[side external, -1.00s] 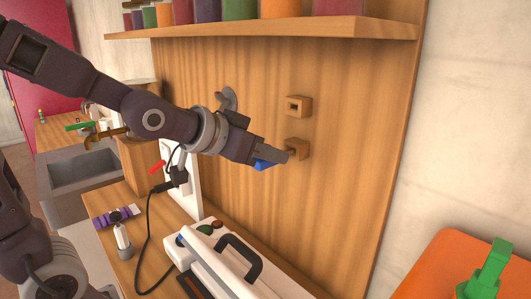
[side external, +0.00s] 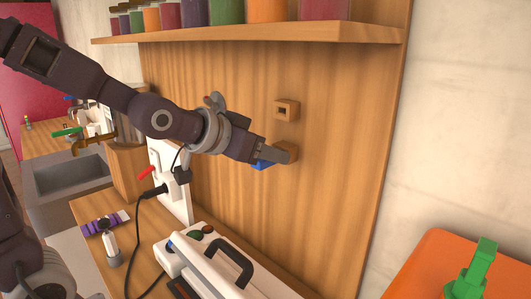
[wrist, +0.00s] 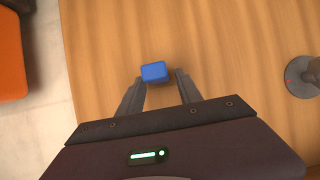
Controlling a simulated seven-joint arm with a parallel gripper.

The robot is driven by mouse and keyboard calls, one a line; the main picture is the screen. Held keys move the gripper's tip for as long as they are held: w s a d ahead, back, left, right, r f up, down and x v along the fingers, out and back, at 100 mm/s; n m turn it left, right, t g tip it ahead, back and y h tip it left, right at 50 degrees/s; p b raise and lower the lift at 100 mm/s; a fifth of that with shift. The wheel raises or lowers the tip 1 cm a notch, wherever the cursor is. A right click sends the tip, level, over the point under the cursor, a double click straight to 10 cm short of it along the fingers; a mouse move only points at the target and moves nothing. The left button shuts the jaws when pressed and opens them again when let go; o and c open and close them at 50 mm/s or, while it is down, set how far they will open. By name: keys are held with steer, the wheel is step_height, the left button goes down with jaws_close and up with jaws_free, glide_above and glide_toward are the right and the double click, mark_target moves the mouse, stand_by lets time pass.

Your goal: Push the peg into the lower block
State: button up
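Two small wooden blocks are fixed to the upright wooden panel. The upper block (side external: 286,110) has a square hole facing out. The lower block (side external: 292,151) is partly hidden behind my gripper's finger. My gripper (wrist: 159,76) is at the lower block, its fingertips pointing at the panel. The blue peg (wrist: 154,72) lies between the two fingers, with a gap at the right finger. It also shows beside the finger in the side view (side external: 263,164). Whether the peg is in the lower block's hole is hidden.
A shelf (side external: 250,34) with several jars is above the blocks. A white machine with a dark handle (side external: 215,265) stands below my gripper. A grey round knob (wrist: 302,76) is on the panel to the right in the wrist view. An orange surface (side external: 440,265) is at right.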

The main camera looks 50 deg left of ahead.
steer(key=shift+o, duration=0.5)
steer(key=v, duration=0.7)
steer(key=shift+s, duration=0.1)
steer(key=v, duration=1)
steer(key=s+f+g, duration=0.6)
steer(key=s+f, duration=0.4)
steer(key=f, duration=0.4)
steer(key=shift+s+a+g, duration=0.2)
steer(key=shift+s+g, duration=0.1)
